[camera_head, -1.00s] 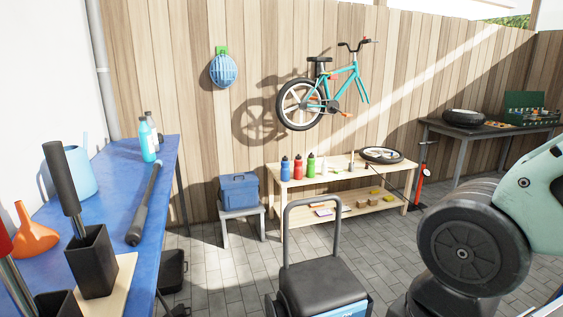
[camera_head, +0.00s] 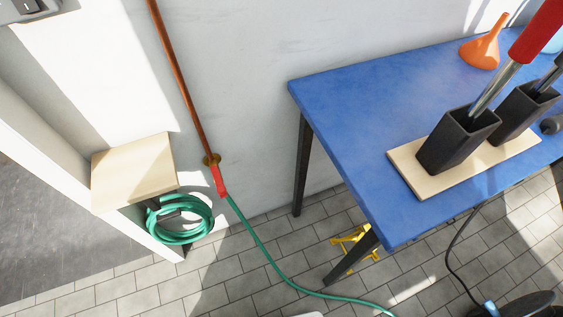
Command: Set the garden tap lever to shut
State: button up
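The garden tap (camera_head: 211,160) is a small brass fitting at the foot of a copper pipe on the white wall, left of centre. Its red lever (camera_head: 219,180) points downward, slightly to the right, roughly in line with the pipe. The lever hides part of the tap body. A green hose (camera_head: 262,246) runs from just below the lever down to the paved floor. My gripper is not in view, so its state does not show.
A blue-topped table (camera_head: 345,105) with dark legs stands right of the tap. A wooden shelf (camera_head: 135,170) and coiled green hose (camera_head: 182,222) are to its left. A yellow object (camera_head: 350,240) lies under the table. Paving below the tap looks mostly clear.

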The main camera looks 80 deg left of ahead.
aim_at(222, 190)
jog(key=u, duration=2.85)
